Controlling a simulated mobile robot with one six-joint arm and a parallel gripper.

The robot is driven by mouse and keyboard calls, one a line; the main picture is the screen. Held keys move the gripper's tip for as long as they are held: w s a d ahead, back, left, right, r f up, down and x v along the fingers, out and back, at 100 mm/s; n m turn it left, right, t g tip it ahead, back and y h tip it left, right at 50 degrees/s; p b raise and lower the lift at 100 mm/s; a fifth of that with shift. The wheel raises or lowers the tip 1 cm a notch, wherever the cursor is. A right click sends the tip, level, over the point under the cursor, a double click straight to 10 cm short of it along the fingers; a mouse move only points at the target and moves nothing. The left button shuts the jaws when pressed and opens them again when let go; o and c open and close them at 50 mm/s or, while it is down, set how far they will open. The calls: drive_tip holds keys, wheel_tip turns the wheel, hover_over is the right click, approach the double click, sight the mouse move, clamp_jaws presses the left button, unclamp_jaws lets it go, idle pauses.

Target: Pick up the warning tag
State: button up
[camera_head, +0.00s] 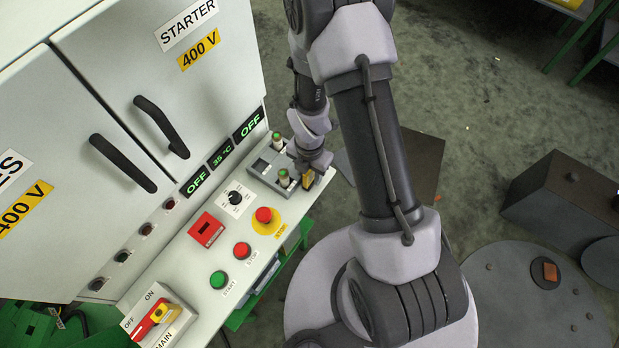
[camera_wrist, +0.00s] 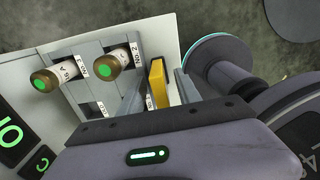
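A small yellow block-like piece, which looks like the warning tag (camera_wrist: 158,84), stands upright at the right side of the grey holder in the wrist view. A bit of yellow also shows by my gripper in the head view (camera_head: 320,178). My gripper (camera_wrist: 160,92) is open, its two grey fingers on either side of the yellow piece. A gap shows between the piece and the right finger. I cannot tell whether the left finger touches it. The tag's face and any writing are hidden.
The grey holder (camera_head: 262,166) carries two brass cylinders with green ends (camera_wrist: 58,75) (camera_wrist: 122,60), close left of my gripper. The sloped control panel (camera_head: 190,262) has an emergency stop (camera_head: 264,215), buttons and a main switch (camera_head: 158,316). Tall cabinet doors (camera_head: 160,60) stand behind.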

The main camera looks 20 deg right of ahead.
clamp_jaws()
drive_tip(key=shift+r, duration=0.1)
